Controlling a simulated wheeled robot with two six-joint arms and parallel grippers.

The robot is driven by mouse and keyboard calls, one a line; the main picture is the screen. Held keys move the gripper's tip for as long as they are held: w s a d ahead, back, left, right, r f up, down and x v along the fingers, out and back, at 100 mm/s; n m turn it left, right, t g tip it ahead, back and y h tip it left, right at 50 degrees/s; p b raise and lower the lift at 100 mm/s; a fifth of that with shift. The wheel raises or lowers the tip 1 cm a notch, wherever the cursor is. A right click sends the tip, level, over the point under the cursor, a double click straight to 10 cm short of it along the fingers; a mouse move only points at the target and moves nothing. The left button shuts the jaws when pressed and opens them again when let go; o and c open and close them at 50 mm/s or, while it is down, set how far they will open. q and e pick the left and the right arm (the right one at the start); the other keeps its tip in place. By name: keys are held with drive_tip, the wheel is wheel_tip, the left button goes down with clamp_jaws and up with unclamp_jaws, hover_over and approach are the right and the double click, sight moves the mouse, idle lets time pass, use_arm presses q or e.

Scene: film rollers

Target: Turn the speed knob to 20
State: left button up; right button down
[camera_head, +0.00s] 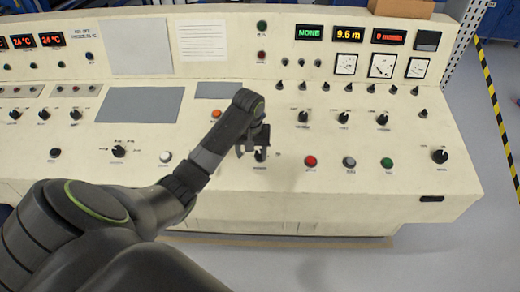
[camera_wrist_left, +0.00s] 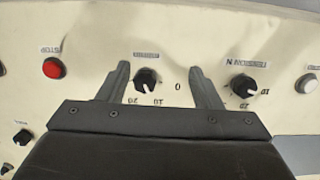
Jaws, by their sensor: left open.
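A black knob (camera_wrist_left: 146,76) sits between the fingers of my left gripper (camera_wrist_left: 162,80) in the left wrist view. Upside-down marks 0, 10 and 20 lie around it, and its label is too small to read. The left gripper is open, with both fingers apart from the knob. In the head view my left gripper (camera_head: 254,142) is over the panel, just above the same knob (camera_head: 260,156) and partly covering it. A second black knob (camera_wrist_left: 242,84) lies to the right of the fingers in the wrist view. My right gripper is not in view.
A red button (camera_head: 311,161), a grey button (camera_head: 349,162) and a green button (camera_head: 387,162) lie to the right on the cream control panel (camera_head: 440,195). A white button (camera_head: 165,157) is left of my forearm. A row of knobs and gauges stands behind.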

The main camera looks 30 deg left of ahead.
sight(260, 154)
use_arm(q)
drive_tip(key=w+a+r+n, duration=0.2)
drive_tip(key=w+r+n, duration=0.1)
drive_tip(key=w+r, duration=0.55)
drive_tip(key=shift+h, duration=0.4)
drive_tip(key=f, duration=1)
drive_tip(key=s+f+p, duration=0.1)
drive_tip(key=f, duration=0.4)
drive_tip(key=shift+d+f, duration=0.15)
drive_tip(key=shift+f, duration=0.25)
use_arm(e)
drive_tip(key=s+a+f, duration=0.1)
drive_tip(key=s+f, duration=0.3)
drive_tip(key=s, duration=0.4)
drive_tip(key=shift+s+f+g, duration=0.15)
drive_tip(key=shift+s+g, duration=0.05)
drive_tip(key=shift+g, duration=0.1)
use_arm(q)
drive_tip(key=c, duration=1)
